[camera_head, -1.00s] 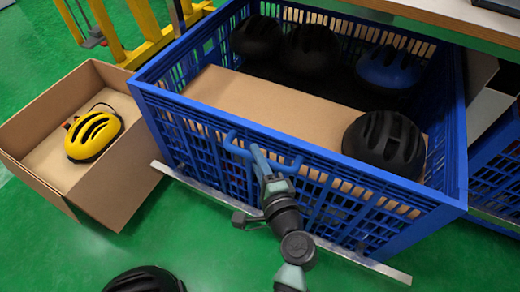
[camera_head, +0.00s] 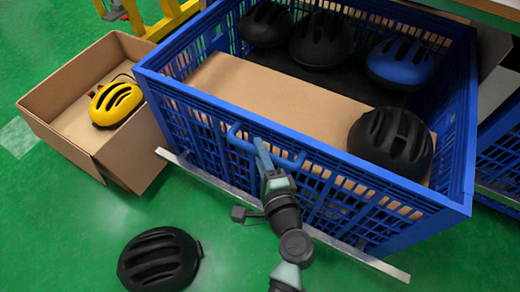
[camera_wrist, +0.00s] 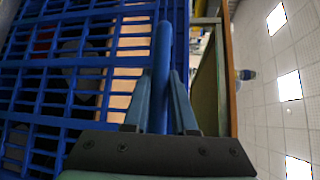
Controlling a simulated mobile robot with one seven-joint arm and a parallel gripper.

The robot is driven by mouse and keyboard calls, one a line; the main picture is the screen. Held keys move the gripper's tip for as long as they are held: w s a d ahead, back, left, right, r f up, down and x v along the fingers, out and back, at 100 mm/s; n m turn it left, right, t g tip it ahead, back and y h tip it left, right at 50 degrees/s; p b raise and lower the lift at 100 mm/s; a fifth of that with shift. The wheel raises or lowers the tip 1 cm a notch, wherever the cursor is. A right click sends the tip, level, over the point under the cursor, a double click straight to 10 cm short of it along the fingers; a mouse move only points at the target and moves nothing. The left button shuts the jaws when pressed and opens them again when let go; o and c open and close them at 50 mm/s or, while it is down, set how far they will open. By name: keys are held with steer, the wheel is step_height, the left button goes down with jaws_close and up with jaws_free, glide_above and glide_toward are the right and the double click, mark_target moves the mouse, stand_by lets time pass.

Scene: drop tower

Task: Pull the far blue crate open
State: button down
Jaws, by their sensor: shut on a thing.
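The blue crate (camera_head: 330,182) stands pulled out from under the table, its slatted front facing me. Inside lie a flat cardboard piece (camera_head: 270,98), several black helmets (camera_head: 392,139) and a blue helmet (camera_head: 400,63). My gripper (camera_head: 262,150) is at the blue handle (camera_head: 240,142) on the crate's front. In the wrist view my gripper (camera_wrist: 161,100) has its fingers on either side of the handle bar (camera_wrist: 161,60) and is shut on it. The crate's slats (camera_wrist: 60,90) fill the left of that view.
A cardboard box (camera_head: 62,128) with a yellow helmet (camera_head: 115,103) stands left of the crate. A black helmet (camera_head: 160,260) lies on the green floor in front. A metal rail (camera_head: 350,258) runs under the crate's front. Another blue crate (camera_head: 498,155) is at the right.

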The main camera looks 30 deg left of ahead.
steer(key=c, duration=0.7)
jaws_free()
steer(key=p+v, duration=0.3)
steer(key=v, duration=1)
steer(key=shift+p, duration=0.3)
